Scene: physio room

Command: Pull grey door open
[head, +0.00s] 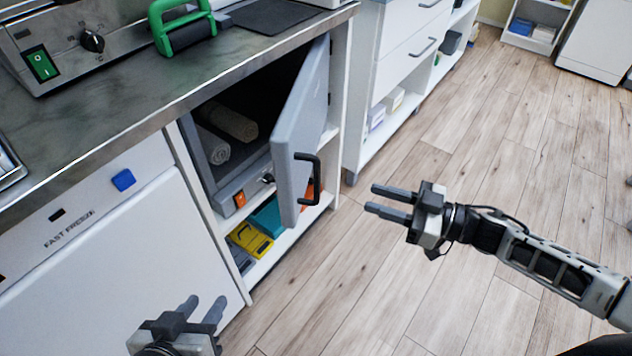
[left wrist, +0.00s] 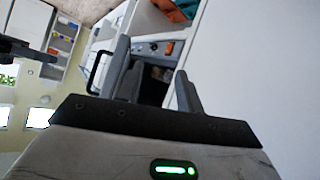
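The grey door (head: 298,125) belongs to a grey cabinet under the counter and stands partly open, swung out toward the right. Its black handle (head: 311,180) is on the outer face, with no gripper touching it. Rolled towels (head: 228,122) lie inside the cabinet. My left gripper (head: 205,305) is open and empty at the lower left, in front of the white fridge and apart from the door. The left wrist view shows its open fingers (left wrist: 157,92) with the cabinet beyond. My right gripper (head: 378,200) is open and empty over the floor, right of the handle.
The counter (head: 130,110) runs above the cabinet and carries a green-handled item (head: 183,28) and a metal appliance. A white fridge (head: 110,255) stands left of the cabinet. Yellow and teal boxes (head: 252,239) sit on the shelf below. The wooden floor (head: 480,140) at the right is clear.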

